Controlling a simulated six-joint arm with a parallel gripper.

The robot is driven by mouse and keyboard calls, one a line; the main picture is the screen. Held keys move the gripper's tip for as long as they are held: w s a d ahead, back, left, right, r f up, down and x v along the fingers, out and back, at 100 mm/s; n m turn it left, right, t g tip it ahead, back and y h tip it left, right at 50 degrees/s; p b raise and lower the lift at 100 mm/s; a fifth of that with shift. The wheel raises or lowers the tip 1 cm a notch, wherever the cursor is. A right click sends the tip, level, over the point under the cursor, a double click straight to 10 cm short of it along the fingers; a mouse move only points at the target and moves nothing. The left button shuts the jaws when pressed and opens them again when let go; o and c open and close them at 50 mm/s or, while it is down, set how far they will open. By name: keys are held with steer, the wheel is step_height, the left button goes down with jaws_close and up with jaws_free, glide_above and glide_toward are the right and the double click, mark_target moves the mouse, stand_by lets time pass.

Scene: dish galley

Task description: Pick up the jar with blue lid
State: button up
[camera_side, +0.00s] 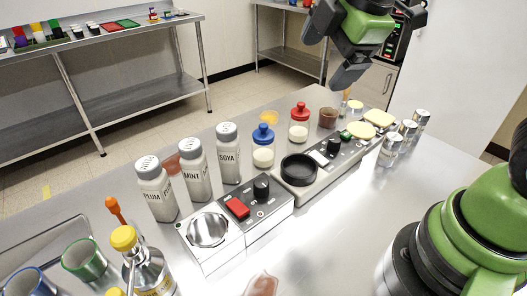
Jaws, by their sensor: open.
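The jar with the blue lid (263,154) stands upright on the steel counter near the middle of the side view. Its body is clear with pale contents, and its lid is blue with a knob. A similar jar with a red lid (299,130) stands behind it to the right. My gripper (347,70) is at the top right, raised above the counter, open and apart from both jars. Its fingertips are dark and partly overlap in this view, so the gap between them is hard to see.
Shakers marked PLUM (156,193), MINT (195,174) and SOYA (228,157) stand left of the blue-lidded jar. A device with a black round dish (299,170) sits close on its right. A silver-bowl device (208,232) is in front. Small metal-topped jars (390,150) stand at right.

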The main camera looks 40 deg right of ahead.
steer(key=w+a+f+n, duration=0.1)
steer(key=w+f+n, duration=0.45)
steer(key=n, duration=0.35)
steer(key=n+g, duration=0.1)
steer(key=n, duration=0.8)
glide_toward(265, 135)
steer(key=f, duration=0.1)
steer(key=shift+h, duration=0.3)
steer(key=x, duration=0.5)
steer(key=shift+w+a, duration=0.25)
steer(key=shift+a, duration=0.1)
steer(key=x, duration=0.5)
steer(key=shift+w+d+f, duration=0.1)
steer(key=shift+d+f, duration=0.1)
steer(key=shift+f, duration=0.05)
steer(key=c, duration=1.2)
